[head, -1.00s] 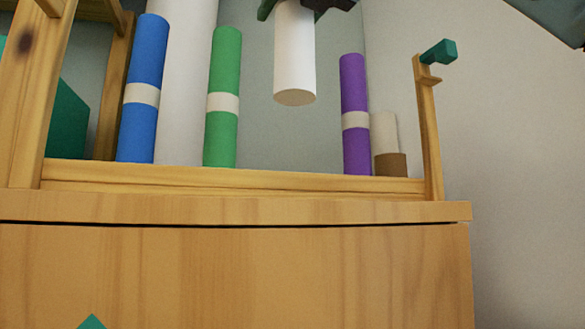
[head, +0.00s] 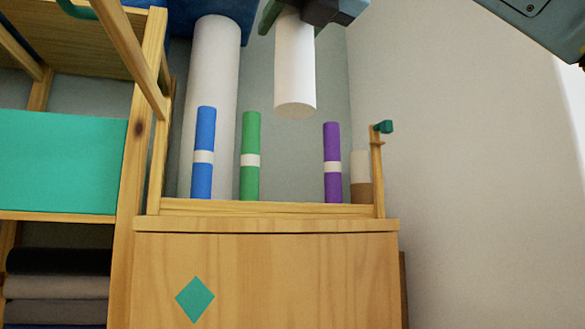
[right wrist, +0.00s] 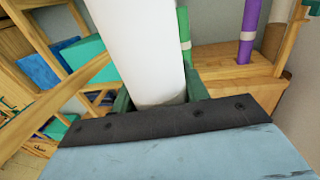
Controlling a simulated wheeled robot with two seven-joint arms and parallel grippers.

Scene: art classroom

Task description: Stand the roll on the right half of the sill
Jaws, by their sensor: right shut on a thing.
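A white roll (head: 295,75) hangs upright, its round lower end facing down, held at its top by my right gripper (head: 294,14). In the right wrist view the white roll (right wrist: 138,50) sits between the green fingers of my right gripper (right wrist: 160,94). The wooden sill (head: 270,209) is on top of a cabinet, with a low front rail. In the head view the roll's lower end appears above the sill, between a green roll (head: 250,140) and a purple roll (head: 332,145). My left gripper is not in view.
A blue roll (head: 203,150) stands at the sill's left. A short white-and-brown cylinder (head: 360,190) stands at the right end, near a post with a green hook (head: 383,127). Open room shows between the green and purple rolls. Shelves with a turquoise box (head: 60,160) are left.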

